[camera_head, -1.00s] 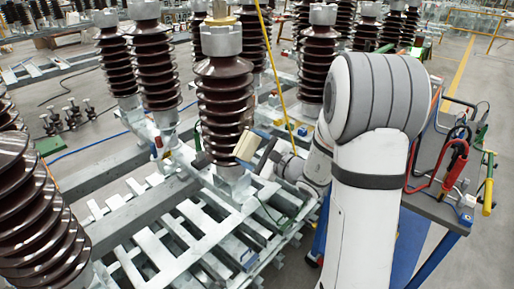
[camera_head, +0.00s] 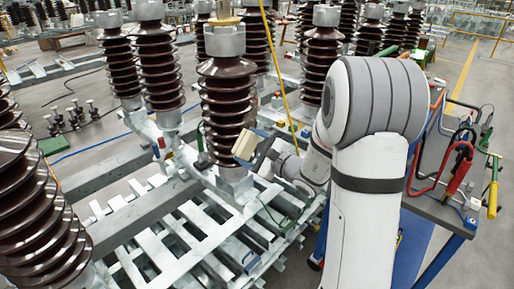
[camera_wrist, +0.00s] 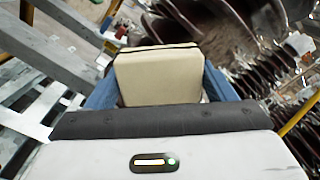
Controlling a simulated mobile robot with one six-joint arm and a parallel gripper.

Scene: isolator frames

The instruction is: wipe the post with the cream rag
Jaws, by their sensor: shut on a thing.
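The cream rag (camera_wrist: 158,76) is a folded pad held between the blue fingers of my gripper (camera_wrist: 160,85) in the wrist view. In the head view the rag (camera_head: 246,145) shows as a small cream block at the lower right side of a brown ribbed post (camera_head: 226,105) with a grey metal cap. My gripper (camera_head: 262,146) is just right of the post and shut on the rag. I cannot tell whether the rag touches the post. In the wrist view brown ribbed discs (camera_wrist: 215,38) lie beyond and right of the rag.
More brown ribbed posts stand behind and at the left, one large one (camera_head: 38,215) close by. A yellow pole (camera_head: 274,70) rises behind the post. Grey slatted framework (camera_head: 165,250) lies below. A cart (camera_head: 440,200) with red clamps stands at the right.

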